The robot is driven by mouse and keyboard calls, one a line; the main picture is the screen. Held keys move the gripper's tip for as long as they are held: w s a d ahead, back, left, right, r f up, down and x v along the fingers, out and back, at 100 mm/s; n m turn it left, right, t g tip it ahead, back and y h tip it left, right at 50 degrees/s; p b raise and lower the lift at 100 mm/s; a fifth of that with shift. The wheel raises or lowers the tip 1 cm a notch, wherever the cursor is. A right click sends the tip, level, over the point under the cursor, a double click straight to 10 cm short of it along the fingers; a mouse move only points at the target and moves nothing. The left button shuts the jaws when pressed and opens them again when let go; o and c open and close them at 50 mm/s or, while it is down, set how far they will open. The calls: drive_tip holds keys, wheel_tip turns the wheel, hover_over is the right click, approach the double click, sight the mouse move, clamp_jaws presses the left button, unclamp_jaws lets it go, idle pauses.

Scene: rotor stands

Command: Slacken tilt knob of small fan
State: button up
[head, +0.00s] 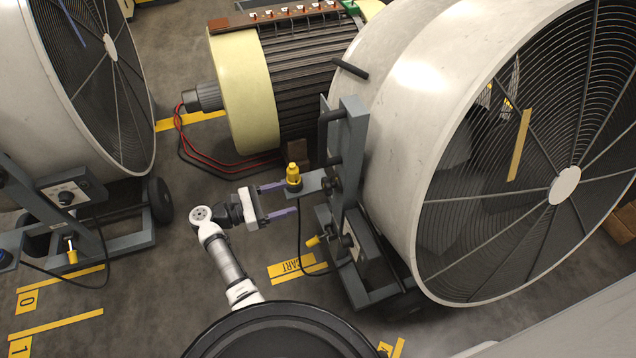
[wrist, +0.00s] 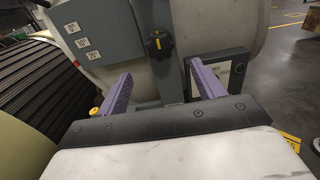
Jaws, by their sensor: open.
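A large pale drum fan (head: 405,110) stands on a grey wheeled frame at the right. On its upright, the wrist view shows a black lobed knob (wrist: 158,45) with a yellow mark. In the head view this knob (head: 336,184) is small and dark. My gripper (head: 290,197) has its two purple fingers apart and pointing at the frame. In the wrist view my gripper (wrist: 160,82) is open and empty, with the knob ahead and above the gap between the fingers, apart from them. A second drum fan (head: 30,75) stands at the left.
A yellow-topped fitting (head: 293,175) on a grey bracket sits close beside the fingers; a cable hangs below. A control box (wrist: 222,70) is right of the knob. A ribbed motor (head: 305,75) with red cables stands behind.

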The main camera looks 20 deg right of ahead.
sight(324, 187)
drive_tip(key=d+p, duration=0.2)
drive_tip(key=d, duration=0.9)
drive_tip(key=shift+w+d, duration=0.15)
drive_tip(key=shift+w, duration=0.05)
drive_tip(key=shift+c, duration=0.5)
drive_tip(key=c, duration=0.9)
